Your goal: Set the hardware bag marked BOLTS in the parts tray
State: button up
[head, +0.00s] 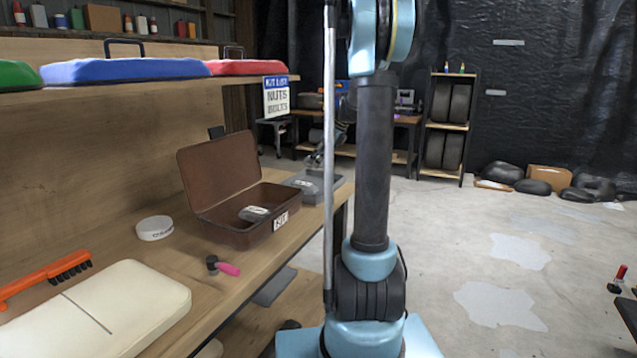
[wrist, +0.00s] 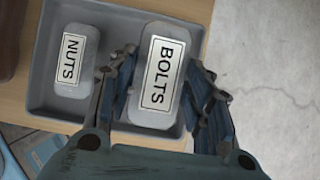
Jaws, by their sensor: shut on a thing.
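The grey parts tray (head: 338,183) stands on the bench behind the brown box, and it fills much of the wrist view (wrist: 48,104). The bag marked BOLTS (wrist: 160,78) is pale grey with a white label. My gripper (wrist: 163,88) is shut on its sides, over the right half of the tray. The bag looks larger than the NUTS bag (wrist: 76,60) and overlaps the tray's near rim in the picture; whether it touches the floor is unclear. The NUTS bag lies in the tray's left half. In the head view my gripper (head: 316,158) is small, just above the tray.
The open brown box (head: 228,236) marked KIT holds a grey bag (head: 254,213). A sign (head: 276,97) reading NUTS, BOLTS hangs from the shelf.

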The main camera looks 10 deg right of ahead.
jog(key=shift+f, duration=3.45)
jog(key=o, duration=1.1)
